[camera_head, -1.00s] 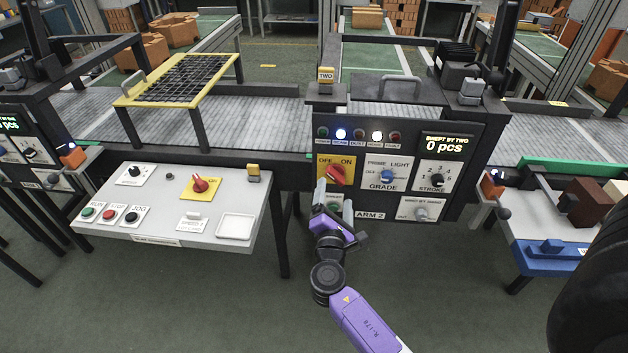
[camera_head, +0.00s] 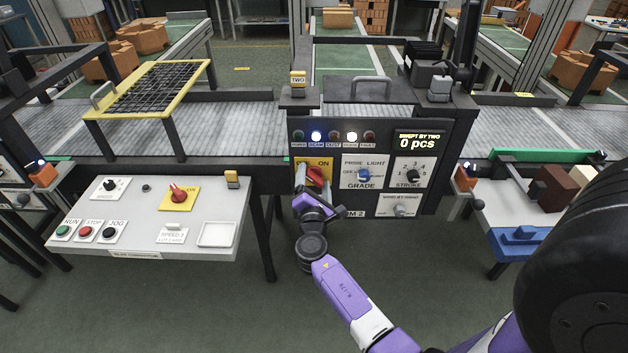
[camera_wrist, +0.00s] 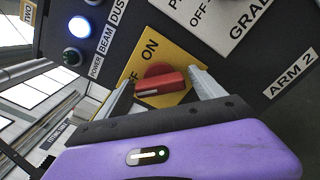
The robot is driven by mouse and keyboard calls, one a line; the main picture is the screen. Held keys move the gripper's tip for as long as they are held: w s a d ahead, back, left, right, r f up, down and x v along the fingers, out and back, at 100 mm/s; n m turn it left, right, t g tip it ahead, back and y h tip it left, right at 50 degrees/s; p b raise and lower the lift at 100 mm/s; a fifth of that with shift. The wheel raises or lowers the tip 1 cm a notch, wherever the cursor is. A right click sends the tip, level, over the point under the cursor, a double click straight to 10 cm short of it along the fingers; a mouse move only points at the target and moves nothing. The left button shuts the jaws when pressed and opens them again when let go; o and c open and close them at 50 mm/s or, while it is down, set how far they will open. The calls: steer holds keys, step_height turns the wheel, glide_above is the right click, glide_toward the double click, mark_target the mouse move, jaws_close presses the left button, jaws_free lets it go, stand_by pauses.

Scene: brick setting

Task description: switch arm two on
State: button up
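The red OFF/ON knob (camera_head: 316,175) sits on a yellow plate on the dark panel marked ARM 2. In the wrist view the red knob (camera_wrist: 161,83) lies between the two grey fingers of my gripper (camera_wrist: 165,92). The fingers are apart, one on each side of its bar, and I cannot tell whether they touch it. In the head view my gripper (camera_head: 308,192) covers the plate's lower left part and the OFF label. The wrist view shows ON clearly and OFF partly hidden. Which label the knob points to is unclear.
On the panel, the blue BEAM lamp (camera_head: 316,136) and a white lamp (camera_head: 351,137) are lit. The display (camera_head: 417,142) reads 0 pcs. GRADE (camera_head: 363,175) and STROKE (camera_head: 413,174) knobs are to the right. A white desk (camera_head: 140,235) with another red switch (camera_head: 179,194) stands left.

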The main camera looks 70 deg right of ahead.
steer(key=c, duration=1.1)
steer(key=shift+f+b, duration=0.1)
steer(key=shift+b, duration=0.3)
steer(key=m+b, duration=0.3)
steer(key=shift+f, duration=0.2)
steer(key=m+b, duration=0.6)
steer(key=b, duration=0.1)
steer(key=shift+f, duration=0.1)
steer(key=m+b, duration=0.5)
steer(key=b, duration=0.1)
steer(key=shift+m, duration=0.4)
steer(key=shift+m+b, duration=1.35)
steer(key=shift+m, duration=0.15)
steer(key=o, duration=1.4)
steer(key=shift+r, duration=0.25)
steer(key=shift+c, duration=0.2)
